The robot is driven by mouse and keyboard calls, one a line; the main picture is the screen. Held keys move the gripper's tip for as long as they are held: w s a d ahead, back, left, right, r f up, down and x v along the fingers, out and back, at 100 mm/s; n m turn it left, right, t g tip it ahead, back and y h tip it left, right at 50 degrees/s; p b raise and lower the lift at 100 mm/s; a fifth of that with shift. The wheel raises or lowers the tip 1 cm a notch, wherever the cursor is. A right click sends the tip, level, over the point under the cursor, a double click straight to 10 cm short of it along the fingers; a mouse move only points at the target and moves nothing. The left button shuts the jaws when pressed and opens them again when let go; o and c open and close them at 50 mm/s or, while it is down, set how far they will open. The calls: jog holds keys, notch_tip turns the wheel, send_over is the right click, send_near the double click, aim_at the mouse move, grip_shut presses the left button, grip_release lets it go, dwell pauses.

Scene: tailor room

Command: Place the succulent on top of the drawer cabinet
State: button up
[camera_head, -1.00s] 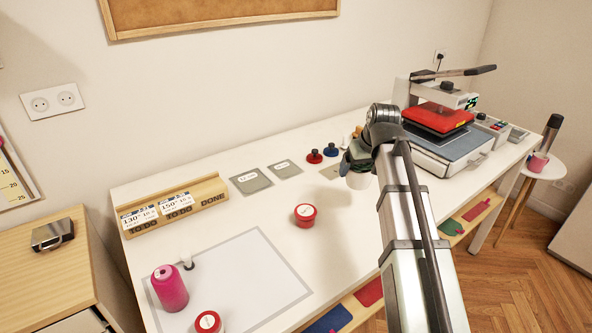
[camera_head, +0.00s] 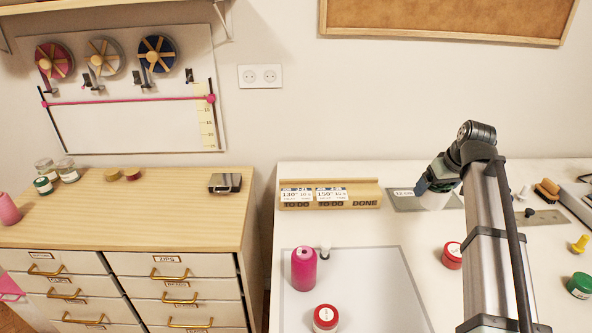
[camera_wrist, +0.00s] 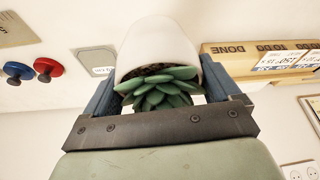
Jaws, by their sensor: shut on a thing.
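The succulent (camera_wrist: 160,88) is a green rosette in a white pot (camera_wrist: 160,45), seen close up in the wrist view. My gripper (camera_wrist: 162,92) is shut on the pot, with one finger on each side. In the head view the white pot (camera_head: 434,200) hangs at my gripper (camera_head: 436,188) over the back of the white table; the plant itself is hidden there. The drawer cabinet (camera_head: 130,215) stands at the left with a light wood top and brass-handled white drawers. My gripper is to the right of it, apart from it.
On the cabinet top are a metal clip-like object (camera_head: 225,183), jars (camera_head: 67,170), small round pieces and a pink spool (camera_head: 8,209); its middle is clear. A wooden card holder (camera_head: 330,194), pink spool (camera_head: 304,268) and red-lidded jars (camera_head: 326,318) stand on the table (camera_head: 290,232).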

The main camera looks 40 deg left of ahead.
jog(key=s+a+n, duration=0.2)
jog(key=s+a, duration=0.2)
jog(key=a, duration=0.5)
jog(key=s+a+n+g, duration=0.1)
jog(key=s+a, duration=0.4)
jog(key=a, duration=0.5)
jog(key=s+a+n+g, duration=0.1)
jog(key=s+a+n, duration=0.3)
jog(key=a, duration=0.5)
jog(key=shift+s+a+f+y, duration=0.25)
jog(key=shift+a+y, duration=0.1)
jog(key=shift+y, duration=0.05)
jog(key=s+a+f+n+g, duration=0.25)
jog(key=s+a+n, duration=0.45)
jog(key=s+a, duration=1.75)
jog(key=shift+g, duration=0.25)
jog(key=shift+s+d+f, duration=0.2)
jog(key=shift+d+f, duration=0.1)
jog(key=shift+f, duration=1.15)
jog(key=shift+s+d+f, duration=0.15)
jog(key=shift+d+f, duration=0.2)
jog(key=shift+f, duration=1.05)
jog(key=shift+s+d+f, duration=0.2)
jog(key=shift+d+f, duration=0.1)
jog(key=shift+f, duration=1.15)
jog(key=o, duration=1)
jog(key=shift+f, duration=0.15)
